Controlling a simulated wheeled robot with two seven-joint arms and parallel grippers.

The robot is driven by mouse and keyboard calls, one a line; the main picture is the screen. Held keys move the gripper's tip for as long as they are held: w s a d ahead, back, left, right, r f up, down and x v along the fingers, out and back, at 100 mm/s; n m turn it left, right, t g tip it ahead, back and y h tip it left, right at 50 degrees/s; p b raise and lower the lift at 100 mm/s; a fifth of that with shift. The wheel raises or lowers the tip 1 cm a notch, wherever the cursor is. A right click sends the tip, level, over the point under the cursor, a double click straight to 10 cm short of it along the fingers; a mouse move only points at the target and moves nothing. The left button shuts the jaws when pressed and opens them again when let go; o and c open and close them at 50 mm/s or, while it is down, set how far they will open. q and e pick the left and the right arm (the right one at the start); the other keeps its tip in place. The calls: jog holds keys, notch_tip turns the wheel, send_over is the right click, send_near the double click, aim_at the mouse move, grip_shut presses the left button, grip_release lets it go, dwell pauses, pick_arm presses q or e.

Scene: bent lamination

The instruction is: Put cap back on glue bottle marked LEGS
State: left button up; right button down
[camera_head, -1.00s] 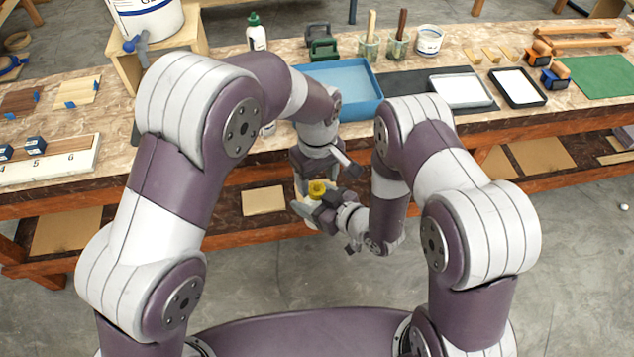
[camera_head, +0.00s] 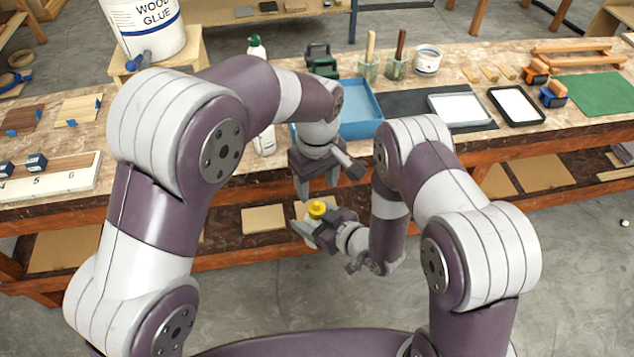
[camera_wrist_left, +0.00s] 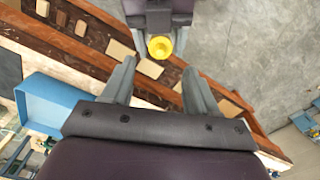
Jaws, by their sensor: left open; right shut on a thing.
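The yellow cap also shows in the left wrist view (camera_wrist_left: 160,47), ahead of and between my left fingers. My left gripper (camera_head: 317,187) is open and empty, just above the cap and apart from it.
A green-topped white bottle (camera_head: 256,48) stands on the bench, partly behind my left arm. A blue tray (camera_head: 362,118) lies near the bench front. A WOOD GLUE bucket (camera_head: 145,30) stands at the back left. Open floor (camera_head: 450,280) lies before the bench.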

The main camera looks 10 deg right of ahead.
aim_at(317, 203)
pick_arm(q)
notch_tip(317, 203, down, 8)
jog(key=shift+r, duration=0.1)
dwell(0.4)
grip_shut()
jog(key=shift+o, duration=0.3)
grip_release()
jog(key=shift+r, duration=2.25)
jog(key=o, duration=0.6)
jog(key=shift+c, duration=0.2)
